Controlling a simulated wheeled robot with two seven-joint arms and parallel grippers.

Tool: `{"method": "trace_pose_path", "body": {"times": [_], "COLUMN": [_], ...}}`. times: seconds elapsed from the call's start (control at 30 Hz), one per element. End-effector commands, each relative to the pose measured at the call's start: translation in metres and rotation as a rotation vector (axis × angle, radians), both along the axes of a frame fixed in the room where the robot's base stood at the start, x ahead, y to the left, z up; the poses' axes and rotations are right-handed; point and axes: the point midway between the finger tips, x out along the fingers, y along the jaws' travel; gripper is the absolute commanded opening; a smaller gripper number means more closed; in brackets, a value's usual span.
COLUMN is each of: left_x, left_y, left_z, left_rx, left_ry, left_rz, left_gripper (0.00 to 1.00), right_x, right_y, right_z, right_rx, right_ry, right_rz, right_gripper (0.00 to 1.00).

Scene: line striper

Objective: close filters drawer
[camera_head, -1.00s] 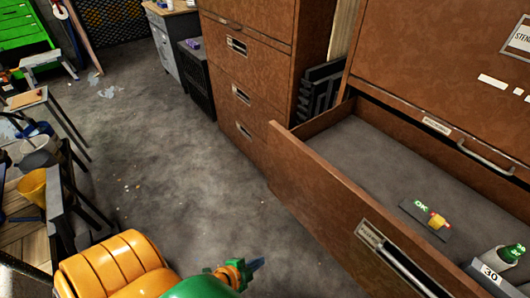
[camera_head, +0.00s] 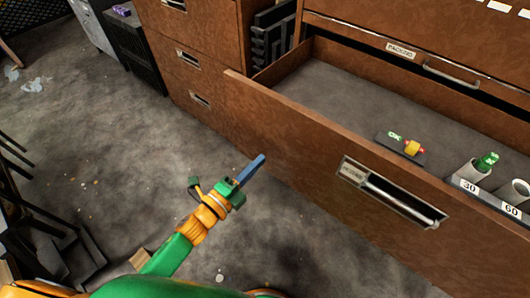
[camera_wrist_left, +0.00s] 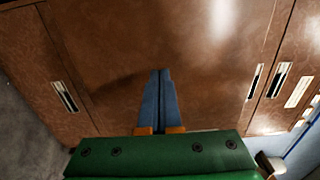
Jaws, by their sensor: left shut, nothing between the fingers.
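The filters drawer (camera_head: 285,135) is a brown drawer pulled well out from its cabinet; its front panel carries a label holder and a metal handle (camera_head: 400,207). The label is too blurred to read. My left gripper (camera_head: 254,168) is shut and empty, with its blue fingers in front of the drawer's outer face, left of the handle. In the left wrist view the shut fingers (camera_wrist_left: 159,100) point at brown cabinet fronts. Whether they touch the panel I cannot tell. My right gripper is not in view.
Inside the drawer lie a dark plate with a yellow piece (camera_head: 412,147) and white holders marked 30 (camera_head: 468,186) and 60. Another closed drawer handle (camera_head: 452,76) is behind. A brown cabinet (camera_head: 190,60) stands left. The grey floor (camera_head: 100,150) is open.

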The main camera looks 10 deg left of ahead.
Motion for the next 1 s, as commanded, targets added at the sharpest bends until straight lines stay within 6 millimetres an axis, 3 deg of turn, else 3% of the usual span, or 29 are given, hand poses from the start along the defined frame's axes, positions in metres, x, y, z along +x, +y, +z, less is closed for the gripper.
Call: {"method": "trace_pose_path", "body": {"times": [0.1, 0.3, 1.0], "left_x": [0.018, 0.033, 0.034], "left_y": [-0.011, -0.020, -0.021], "left_z": [0.001, 0.000, -0.001], "left_rx": [-0.001, -0.002, -0.001], "left_ry": [-0.001, 0.001, 0.002], "left_rz": [0.001, 0.001, 0.001], "left_gripper": [0.00, 0.00, 0.00], "right_x": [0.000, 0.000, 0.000], "right_y": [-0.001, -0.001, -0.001], "right_z": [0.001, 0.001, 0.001], "right_rx": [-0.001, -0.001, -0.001], "right_ry": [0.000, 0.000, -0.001], "right_rz": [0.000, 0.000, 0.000], "right_gripper": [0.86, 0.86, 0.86]}}
